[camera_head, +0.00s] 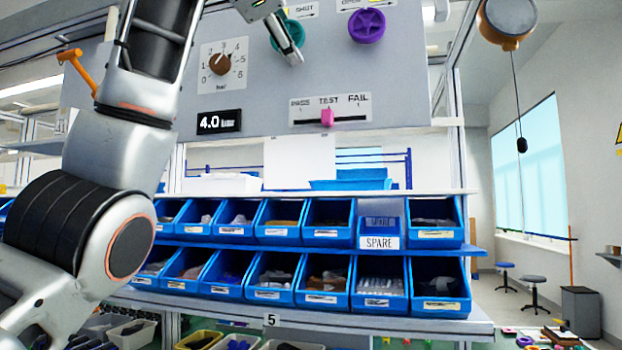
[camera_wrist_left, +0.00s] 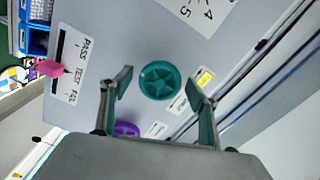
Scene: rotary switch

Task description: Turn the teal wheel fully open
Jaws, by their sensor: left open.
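The teal wheel (camera_head: 296,30) is a round knob on the grey upright panel. In the head view my left gripper partly hides it, and a SHUT label shows at its upper right. In the left wrist view the teal wheel (camera_wrist_left: 160,80) shows whole, with a star-shaped relief on its face. My left gripper (camera_wrist_left: 159,82) is open, its two fingers on either side of the wheel in that picture. A gap shows between each fingertip and the rim; I cannot tell the depth. In the head view a finger of my left gripper (camera_head: 287,42) lies across the wheel. My right gripper is out of view.
A purple wheel (camera_head: 366,26) sits right of the teal one. The panel also bears a brown rotary knob (camera_head: 220,63), a 4.0 display (camera_head: 219,121) and a pink slider (camera_head: 327,117) at TEST. Blue bins (camera_head: 330,222) fill shelves below.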

